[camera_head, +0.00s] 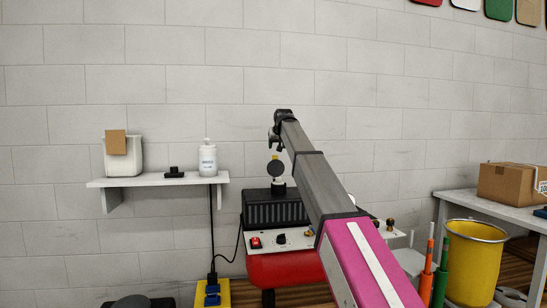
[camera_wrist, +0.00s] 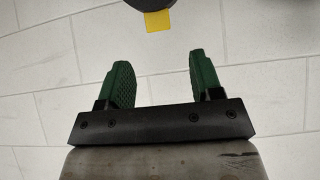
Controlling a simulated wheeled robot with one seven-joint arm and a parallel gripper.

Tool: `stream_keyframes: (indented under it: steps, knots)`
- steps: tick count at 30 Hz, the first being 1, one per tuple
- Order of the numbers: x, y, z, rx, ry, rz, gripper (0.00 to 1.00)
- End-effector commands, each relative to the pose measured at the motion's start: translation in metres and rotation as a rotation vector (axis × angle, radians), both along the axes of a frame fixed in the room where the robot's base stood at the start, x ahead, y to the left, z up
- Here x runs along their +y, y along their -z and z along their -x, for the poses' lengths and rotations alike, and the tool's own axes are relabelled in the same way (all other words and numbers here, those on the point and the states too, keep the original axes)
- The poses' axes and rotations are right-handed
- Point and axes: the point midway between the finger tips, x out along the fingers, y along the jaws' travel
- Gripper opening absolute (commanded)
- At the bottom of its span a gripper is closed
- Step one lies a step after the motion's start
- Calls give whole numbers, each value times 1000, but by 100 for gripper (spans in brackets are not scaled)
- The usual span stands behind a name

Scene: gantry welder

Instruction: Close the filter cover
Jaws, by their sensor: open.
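The filter cover looks to be the dark round disc (camera_head: 276,169) that stands upright above a small white fitting (camera_head: 278,185) on the black ribbed machine, with a yellow tab at its top. In the wrist view, a dark rounded edge (camera_wrist: 148,3) with a yellow tab (camera_wrist: 158,21) shows at the top, beyond my fingers. My gripper (camera_wrist: 160,80) is open and empty, its two green fingers well apart and not touching the tab. In the head view my arm's dark end is just above the disc; the fingers are hard to make out there.
The black ribbed machine (camera_head: 262,212) has a white panel with a red switch (camera_head: 256,242) above a red tank (camera_head: 290,270). A wall shelf (camera_head: 150,182) holds a white bottle (camera_head: 208,160) at left. A yellow bin (camera_head: 472,265) and a table with a cardboard box (camera_head: 508,184) stand right.

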Motion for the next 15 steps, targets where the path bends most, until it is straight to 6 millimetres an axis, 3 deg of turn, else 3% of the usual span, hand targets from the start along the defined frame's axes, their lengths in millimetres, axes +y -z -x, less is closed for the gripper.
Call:
stream_keyframes:
  steps: [15]
  knots:
    - [16,58,-56,2,1,1,60]
